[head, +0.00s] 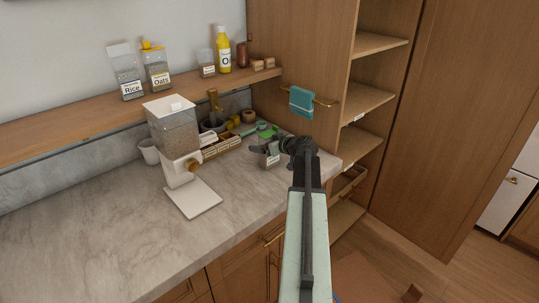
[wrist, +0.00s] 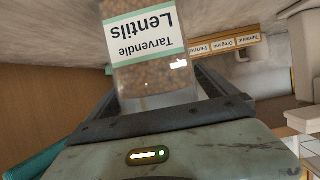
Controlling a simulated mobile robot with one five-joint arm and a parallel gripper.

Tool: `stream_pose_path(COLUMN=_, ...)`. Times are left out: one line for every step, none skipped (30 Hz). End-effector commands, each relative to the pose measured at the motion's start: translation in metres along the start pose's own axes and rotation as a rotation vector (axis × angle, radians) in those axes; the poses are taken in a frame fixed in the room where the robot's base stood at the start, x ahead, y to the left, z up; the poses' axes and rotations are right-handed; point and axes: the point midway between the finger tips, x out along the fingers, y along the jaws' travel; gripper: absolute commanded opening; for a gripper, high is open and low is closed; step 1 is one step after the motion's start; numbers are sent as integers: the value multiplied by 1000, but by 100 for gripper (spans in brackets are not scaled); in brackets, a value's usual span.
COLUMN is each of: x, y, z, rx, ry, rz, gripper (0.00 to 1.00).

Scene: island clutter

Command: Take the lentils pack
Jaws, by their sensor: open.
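The lentils pack (wrist: 145,40) is a clear pack of brown lentils with a white and green label reading "Tarvendle Lentils", upside down in the wrist view. In the head view a small pack (head: 269,158), apparently the same one, stands on the counter near its right end, partly hidden by my gripper (head: 279,147). In the wrist view the dark fingers of my gripper (wrist: 158,92) are open, one on either side of the pack. I cannot tell whether either finger touches it.
A spice rack (head: 222,147) with labelled compartments and a white grain dispenser (head: 174,127) stand left of the pack. A green item (head: 267,132) lies behind it. A wooden side panel with a teal towel (head: 301,102) rises at the right. The front-left counter (head: 90,230) is clear.

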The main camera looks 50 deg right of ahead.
Motion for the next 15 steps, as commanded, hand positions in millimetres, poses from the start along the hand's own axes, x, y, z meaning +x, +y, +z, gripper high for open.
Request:
stream_pose_path(x=5, y=1, z=1, rx=0, ry=0, rz=0, gripper=96)
stream_pose_path(x=5, y=1, z=1, rx=1, ry=0, rz=0, gripper=96)
stream_pose_path(x=4, y=0, z=0, rx=1, ry=0, rz=1, gripper=96)
stream_pose_path(x=3, y=0, z=0, rx=1, ry=0, rz=1, gripper=96)
stream_pose_path(x=3, y=0, z=0, rx=1, ry=0, rz=1, gripper=96)
stream_pose_path(x=3, y=1, z=0, rx=1, ry=0, rz=1, gripper=96)
stream_pose_path(x=3, y=1, z=0, rx=1, ry=0, rz=1, gripper=91)
stream_pose_path(x=3, y=1, z=0, rx=1, ry=0, rz=2, gripper=82)
stream_pose_path(x=3, y=1, z=0, rx=1, ry=0, rz=2, gripper=71)
stream_pose_path(x=3, y=1, z=0, rx=1, ry=0, rz=2, gripper=63)
stream_pose_path(x=3, y=1, z=0, rx=1, ry=0, rz=2, gripper=55)
stream_pose_path(x=2, y=1, z=0, rx=1, ry=0, rz=2, gripper=44)
stream_pose_path(x=2, y=1, z=0, rx=1, ry=0, rz=2, gripper=35)
stream_pose_path(x=2, y=1, z=0, rx=1, ry=0, rz=2, gripper=27)
stream_pose_path(x=2, y=1, z=0, rx=1, ry=0, rz=2, gripper=16)
